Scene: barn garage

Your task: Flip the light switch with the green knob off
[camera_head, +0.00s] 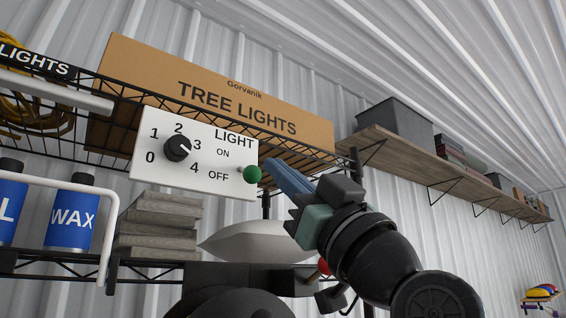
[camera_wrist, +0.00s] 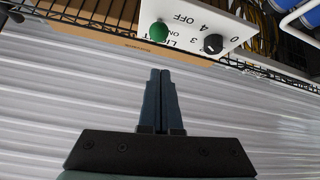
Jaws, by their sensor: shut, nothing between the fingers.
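A white panel (camera_head: 147,178) marked LIGHT, ON and OFF hangs at the front of the wire shelf. Its green knob (camera_head: 252,174) sticks out at the right side, beside the ON and OFF labels; I cannot tell surely which position it is in. My gripper (camera_head: 268,166) is shut and empty, with its blue-grey fingertips just right of the knob and slightly above it in the head view. In the wrist view, the green knob (camera_wrist: 158,32) shows beyond the shut fingertips (camera_wrist: 160,71), with a visible gap in the picture. Contact is not seen.
A black dial (camera_head: 177,148) numbered 0 to 4 is on the panel's left. A TREE LIGHTS box (camera_head: 220,85) lies on the shelf above. Blue WAX bottles (camera_head: 74,215), grey stacked slabs (camera_head: 155,225) and a pale sack (camera_head: 255,241) are below. A wooden shelf (camera_head: 440,170) runs along the right.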

